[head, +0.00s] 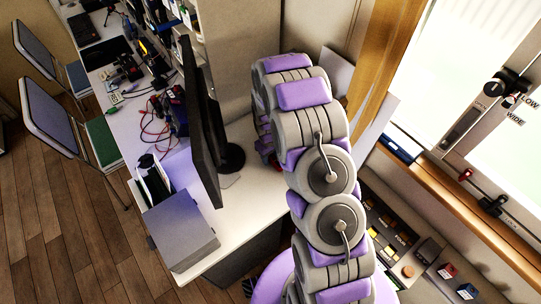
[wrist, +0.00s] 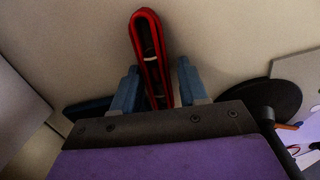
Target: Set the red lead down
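The red lead (wrist: 150,50) is a narrow, elongated red loop with dark and pale parts inside it. In the wrist view it runs lengthwise between the two blue-grey fingers of my gripper (wrist: 158,82) and sticks out beyond their tips. In the head view my arm hides most of the gripper; a small bit of red (head: 269,159) shows at the arm's left edge, over the pale desk (head: 250,190).
A black monitor (head: 200,125) stands on the desk to the left of my arm. Tangled red and dark leads (head: 160,115) lie behind it. A grey box (head: 180,230) sits at the desk's front. The window sill (head: 470,215) and a control panel (head: 390,235) are to the right.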

